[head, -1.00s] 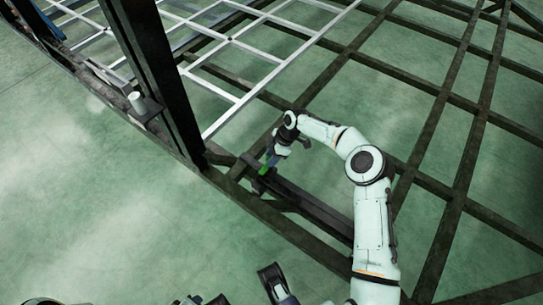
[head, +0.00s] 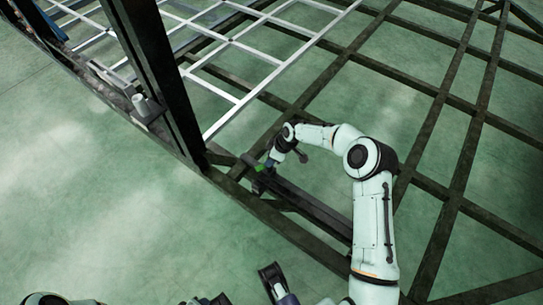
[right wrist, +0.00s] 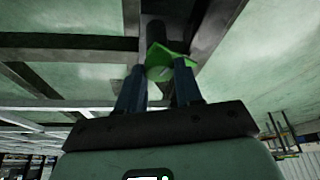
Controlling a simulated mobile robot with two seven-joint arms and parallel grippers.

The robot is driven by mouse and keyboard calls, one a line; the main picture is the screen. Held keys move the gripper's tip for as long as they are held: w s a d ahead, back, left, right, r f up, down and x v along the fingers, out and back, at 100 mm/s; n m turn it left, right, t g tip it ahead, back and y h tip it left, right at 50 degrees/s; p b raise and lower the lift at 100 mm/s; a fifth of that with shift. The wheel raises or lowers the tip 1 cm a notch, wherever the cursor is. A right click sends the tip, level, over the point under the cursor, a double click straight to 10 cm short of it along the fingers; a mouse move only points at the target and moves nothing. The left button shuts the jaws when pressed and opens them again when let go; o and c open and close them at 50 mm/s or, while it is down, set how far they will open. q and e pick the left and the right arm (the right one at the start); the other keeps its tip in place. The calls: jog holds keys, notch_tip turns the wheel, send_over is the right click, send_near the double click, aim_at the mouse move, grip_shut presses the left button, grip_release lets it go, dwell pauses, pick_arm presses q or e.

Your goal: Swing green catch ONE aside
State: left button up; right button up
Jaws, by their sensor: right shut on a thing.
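The green catch (head: 258,168) is at the near edge of the dark chassis frame, by the end of a short dark beam. In the right wrist view the green catch (right wrist: 168,58) sits between the fingertips, against a dark post. My right gripper (head: 266,165) reaches it from the upper right. Its two blue fingers (right wrist: 160,76) are closed on the catch's sides, and they partly hide it. Any label on the catch is too small to read.
A thick dark upright post (head: 155,75) stands left of the catch, with a small white cylinder (head: 139,101) on a bracket beside it. A pale ladder-like grid (head: 240,45) lies behind. Dark crossbeams (head: 455,140) spread right over green floor. Floor at the left is clear.

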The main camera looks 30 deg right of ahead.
jog(key=m+h, duration=0.1)
jog(key=m, duration=0.2)
jog(key=shift+a+t, duration=0.15)
jog(key=shift+t, duration=0.15)
jog(key=m+h, duration=0.1)
jog(key=m, duration=0.1)
jog(key=m+h, duration=0.1)
jog(key=m, duration=0.2)
jog(key=shift+a+t, duration=0.2)
jog(key=shift+t, duration=0.1)
jog(key=shift+r+m+h, duration=0.1)
jog(key=shift+m+h, duration=0.2)
jog(key=shift+m, duration=0.6)
pick_arm(q)
jog(key=shift+s+d+r, duration=0.1)
jog(key=shift+s+r, duration=0.05)
jog(key=shift+s, duration=0.1)
pick_arm(e)
jog(key=shift+m+h, duration=0.6)
jog(key=shift+m, duration=0.9)
jog(key=o, duration=1)
pick_arm(q)
jog(key=s+d+r+g+h+p, duration=0.1)
jog(key=s+d+r+g+p, duration=0.1)
jog(key=s+r+p, duration=0.2)
jog(key=shift+s+d+r, duration=0.35)
jog(key=shift+s, duration=0.55)
pick_arm(e)
jog(key=v, duration=1.3)
jog(key=shift+r, duration=0.2)
